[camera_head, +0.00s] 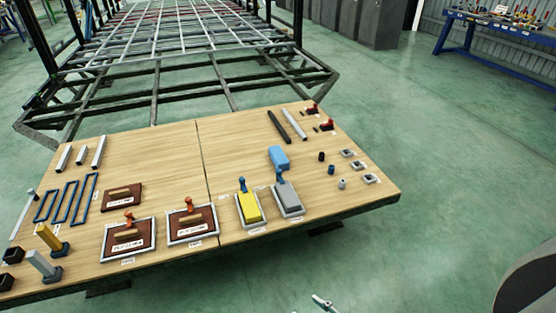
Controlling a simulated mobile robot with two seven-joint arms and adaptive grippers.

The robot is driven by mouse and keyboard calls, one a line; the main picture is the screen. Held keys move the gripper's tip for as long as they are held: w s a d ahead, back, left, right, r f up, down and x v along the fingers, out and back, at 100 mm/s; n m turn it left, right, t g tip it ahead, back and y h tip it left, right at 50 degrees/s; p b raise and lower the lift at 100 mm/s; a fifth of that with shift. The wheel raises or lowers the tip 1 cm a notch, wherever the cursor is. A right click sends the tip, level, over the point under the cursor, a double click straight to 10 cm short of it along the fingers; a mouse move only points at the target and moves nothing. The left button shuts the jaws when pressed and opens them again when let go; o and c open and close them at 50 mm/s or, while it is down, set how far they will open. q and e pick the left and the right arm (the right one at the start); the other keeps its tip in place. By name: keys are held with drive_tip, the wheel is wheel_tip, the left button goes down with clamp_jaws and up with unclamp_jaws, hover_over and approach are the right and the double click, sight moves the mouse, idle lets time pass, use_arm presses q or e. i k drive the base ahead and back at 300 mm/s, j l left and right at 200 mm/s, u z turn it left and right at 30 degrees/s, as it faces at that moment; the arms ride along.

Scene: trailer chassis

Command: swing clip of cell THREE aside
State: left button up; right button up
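Four framed cells stand in a row along the front of the wooden table, each with a small label too small to read surely. From the left come two brown cells with orange clips, then a cell with a yellow block (250,207) and a blue clip (242,185), then one with a grey block (288,197) and a blue clip (280,176). By order, the yellow one is third. Both blue clips stand upright at the far ends of their blocks. A small pale metallic tip (325,303) at the bottom edge may be part of my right gripper. My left gripper is out of view.
The table (150,170) also carries a light blue block (279,157), blue frames (66,200), grey bars, small parts at right and upright posts at front left. A trailer chassis (170,60) stands behind.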

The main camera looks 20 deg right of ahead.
sight(242, 180)
drive_tip(key=i+l, duration=0.2)
drive_tip(key=i, duration=0.2)
drive_tip(key=i+l, duration=0.2)
drive_tip(key=i, duration=0.2)
drive_tip(key=i+l, duration=0.25)
drive_tip(key=i, duration=0.2)
drive_tip(key=i+l, duration=0.2)
drive_tip(key=i, duration=0.2)
